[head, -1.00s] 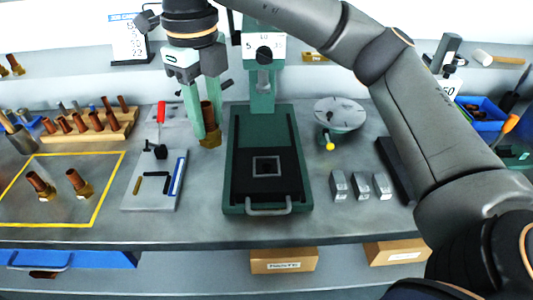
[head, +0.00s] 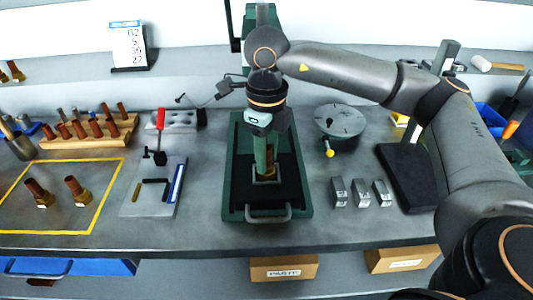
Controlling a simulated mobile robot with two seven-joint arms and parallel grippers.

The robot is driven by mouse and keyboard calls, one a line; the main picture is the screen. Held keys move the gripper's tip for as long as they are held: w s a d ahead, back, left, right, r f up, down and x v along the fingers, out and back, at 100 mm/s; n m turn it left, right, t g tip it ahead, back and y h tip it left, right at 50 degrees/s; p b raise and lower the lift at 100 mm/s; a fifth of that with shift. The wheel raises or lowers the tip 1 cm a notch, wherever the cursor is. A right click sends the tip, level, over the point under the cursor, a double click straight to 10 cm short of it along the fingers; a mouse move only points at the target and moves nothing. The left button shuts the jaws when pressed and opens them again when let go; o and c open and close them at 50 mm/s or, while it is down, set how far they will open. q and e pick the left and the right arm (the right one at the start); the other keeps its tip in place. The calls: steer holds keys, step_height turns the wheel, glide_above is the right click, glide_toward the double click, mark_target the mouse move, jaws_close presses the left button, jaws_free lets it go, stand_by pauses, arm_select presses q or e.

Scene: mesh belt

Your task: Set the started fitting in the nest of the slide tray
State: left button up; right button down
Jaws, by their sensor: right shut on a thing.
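The started fitting (head: 270,172), a copper-brown tube on a brass base, is in my right gripper (head: 264,160). The gripper points down and is shut on it, hiding most of it. The slide tray (head: 236,192) is a black plate with a front handle in a green bed. Its square-framed nest (head: 257,181) lies directly under the gripper. The fitting's base shows at the nest's frame; I cannot tell whether it touches the nest floor. My left gripper is not in view.
A green press column (head: 236,25) rises behind the tray. Two similar fittings (head: 76,188) stand in a yellow-outlined area at left. Metal blocks (head: 361,194) and a round table (head: 340,121) stand at right. A small tool board (head: 152,190) lies left of the tray.

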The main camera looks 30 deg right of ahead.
steer(key=shift+f, duration=0.2)
steer(key=c, duration=0.5)
jaws_free()
steer(key=shift+r, duration=0.1)
steer(key=shift+r, duration=0.55)
step_height(320, 180, up, 10)
steer(key=shift+r+p, duration=0.1)
steer(key=shift+p, duration=0.5)
steer(key=shift+r, duration=0.55)
